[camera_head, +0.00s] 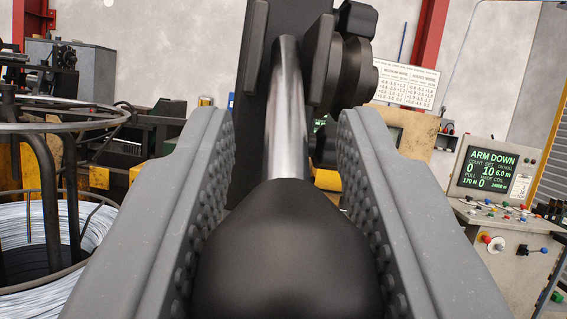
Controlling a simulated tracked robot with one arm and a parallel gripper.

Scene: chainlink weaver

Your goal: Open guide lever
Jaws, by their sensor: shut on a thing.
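The guide lever has a bright steel shaft (288,115) and a large rounded black knob (285,255) at its near end. My gripper (285,215) has its two grey studded fingers on either side of the knob and is shut on it. The shaft runs up and away from the knob, between dark plates of the black guide mechanism (325,65) at top centre. Dark round rollers sit at the right of this mechanism. The lower part of the machine behind the knob is hidden by the knob and fingers.
A wire coil (40,235) sits in a dark round frame at the left. A control console (500,215) at the right has a screen (487,170) reading "ARM DOWN". A printed chart (403,83) stands behind. Red posts and a pale wall are at the back.

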